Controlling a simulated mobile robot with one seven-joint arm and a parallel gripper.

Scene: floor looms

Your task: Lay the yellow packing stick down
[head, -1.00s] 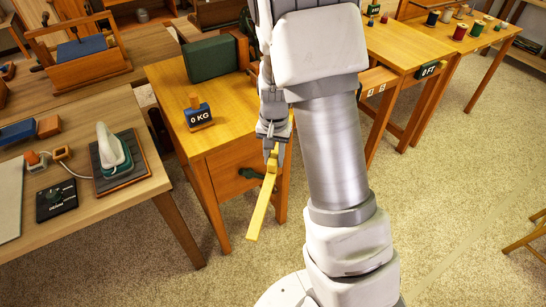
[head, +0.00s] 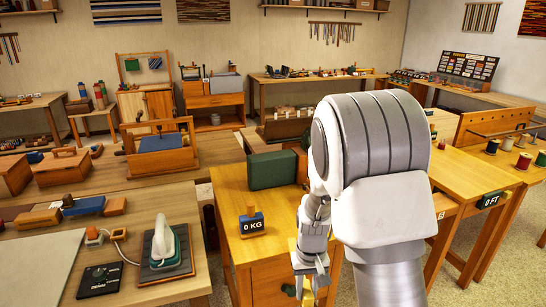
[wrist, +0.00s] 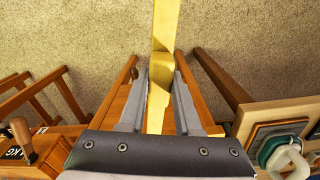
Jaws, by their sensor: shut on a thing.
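My gripper (wrist: 159,98) is shut on the yellow packing stick (wrist: 165,30) in the wrist view. The stick runs between the two fingers and out past the top edge of that view, over the carpet. A thicker yellow block sits on it near the fingertips. In the head view my gripper (head: 312,275) hangs low in front of the small orange table (head: 275,215). Only a bit of yellow shows there, and the rest of the stick is out of that view.
The orange table holds a green box (head: 272,170) and a "0 KG" block (head: 252,224). A wooden table (head: 190,205) at left carries an iron (head: 164,240) on a pad. Carpet lies below my gripper. Another orange table (head: 485,180) stands right.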

